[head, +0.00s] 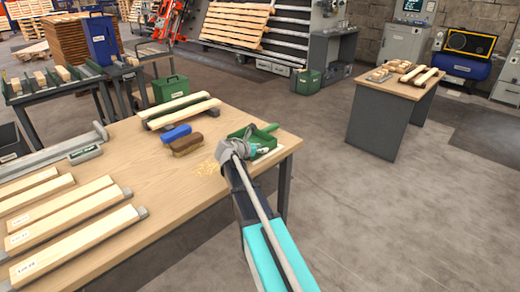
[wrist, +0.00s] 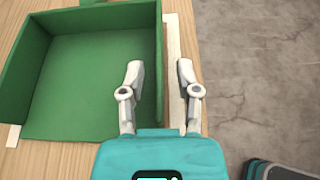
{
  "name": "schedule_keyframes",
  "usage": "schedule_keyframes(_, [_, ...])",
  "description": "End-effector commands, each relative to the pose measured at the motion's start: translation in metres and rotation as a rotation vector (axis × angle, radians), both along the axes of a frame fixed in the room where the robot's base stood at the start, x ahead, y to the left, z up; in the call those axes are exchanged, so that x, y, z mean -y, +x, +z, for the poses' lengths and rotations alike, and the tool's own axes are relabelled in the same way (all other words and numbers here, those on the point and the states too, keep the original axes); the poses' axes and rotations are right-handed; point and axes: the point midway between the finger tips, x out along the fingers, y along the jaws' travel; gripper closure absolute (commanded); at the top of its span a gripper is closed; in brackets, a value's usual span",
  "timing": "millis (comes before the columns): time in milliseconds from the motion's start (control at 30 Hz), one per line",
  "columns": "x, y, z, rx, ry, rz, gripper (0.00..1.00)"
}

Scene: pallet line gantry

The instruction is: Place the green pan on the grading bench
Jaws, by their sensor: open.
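The green pan (head: 238,134) is a shallow open tray with a handle, lying on the near wooden-topped table (head: 95,160) by its right edge. In the wrist view the pan (wrist: 95,75) fills the left side and looks empty where visible. My gripper (wrist: 160,75) is open. Its left finger shows over the pan's inside and its right finger beyond the right wall, with that wall between them; contact cannot be told. In the head view my gripper (head: 228,150) hides part of the pan. Another wooden-topped bench (head: 392,88) stands at the right; I cannot tell which is the grading bench.
A blue brush (head: 176,133), a brown brush (head: 186,145) and sawdust (head: 208,167) lie left of the pan. Several timber pieces (head: 70,212) cover the table's left. The far bench holds short boards (head: 418,75) and blocks. Open floor (head: 330,190) lies between.

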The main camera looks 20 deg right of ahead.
Motion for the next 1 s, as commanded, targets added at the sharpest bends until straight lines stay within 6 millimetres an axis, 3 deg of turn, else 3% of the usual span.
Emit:
schedule_keyframes(167, [-0.008, -0.003, 0.007, 0.000, 0.000, 0.002, 0.57])
schedule_keyframes(700, [-0.079, -0.031, 0.039, 0.000, 0.000, 0.002, 0.57])
schedule_keyframes(1000, [-0.102, -0.039, 0.047, 0.000, 0.000, 0.001, 0.57])
